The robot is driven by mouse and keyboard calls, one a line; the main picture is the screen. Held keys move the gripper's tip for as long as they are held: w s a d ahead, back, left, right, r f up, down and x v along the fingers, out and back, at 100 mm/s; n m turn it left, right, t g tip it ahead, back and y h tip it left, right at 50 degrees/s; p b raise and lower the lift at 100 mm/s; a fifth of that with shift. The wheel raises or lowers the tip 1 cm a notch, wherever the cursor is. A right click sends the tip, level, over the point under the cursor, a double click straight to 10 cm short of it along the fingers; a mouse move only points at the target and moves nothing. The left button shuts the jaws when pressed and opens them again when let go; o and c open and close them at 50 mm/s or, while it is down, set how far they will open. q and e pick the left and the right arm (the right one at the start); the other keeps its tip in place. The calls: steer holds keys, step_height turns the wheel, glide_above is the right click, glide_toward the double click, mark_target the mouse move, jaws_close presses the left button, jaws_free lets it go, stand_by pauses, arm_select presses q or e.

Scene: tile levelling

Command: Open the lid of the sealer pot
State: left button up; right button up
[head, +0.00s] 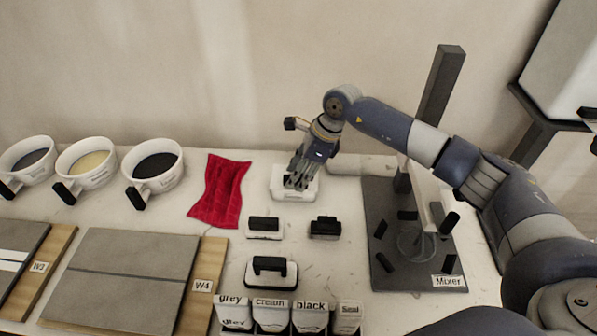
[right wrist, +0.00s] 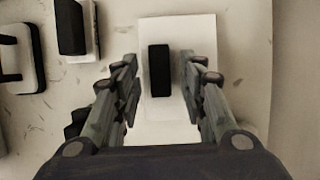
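No other thing is marked as sealer. My right gripper (head: 297,181) points down over a white block (head: 281,194) at the back of the table. In the right wrist view its fingers (right wrist: 160,88) are open. The block's black handle (right wrist: 158,70) shows between and beyond them, with a visible gap on each side. My left gripper is not in view.
Black-handled tools (head: 265,225) stand in front of the block. A red cloth (head: 220,190) lies to its left, a mixer board (head: 405,275) with a post to its right. Pots of grout (head: 155,165) and tile boards (head: 130,265) fill the left. The wall is close behind.

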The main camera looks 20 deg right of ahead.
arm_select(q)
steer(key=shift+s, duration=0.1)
arm_select(e)
steer(key=shift+c, duration=0.8)
jaws_close()
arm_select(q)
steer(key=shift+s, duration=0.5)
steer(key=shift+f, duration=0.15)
arm_select(e)
steer(key=shift+w, duration=0.1)
steer(key=g+b, duration=0.1)
steer(key=b, duration=0.1)
steer(key=w+r+g+y+b, duration=0.1)
steer(key=g, duration=0.1)
steer(key=shift+w+d+r+m+b, duration=0.25)
steer(key=shift+d+m+b, duration=0.15)
steer(key=shift+w+r+g+y, duration=0.1)
steer(key=shift+r+g+y, duration=0.1)
steer(key=shift+g+y, duration=0.1)
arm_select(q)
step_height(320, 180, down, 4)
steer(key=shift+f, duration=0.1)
arm_select(e)
steer(key=shift+r, duration=0.1)
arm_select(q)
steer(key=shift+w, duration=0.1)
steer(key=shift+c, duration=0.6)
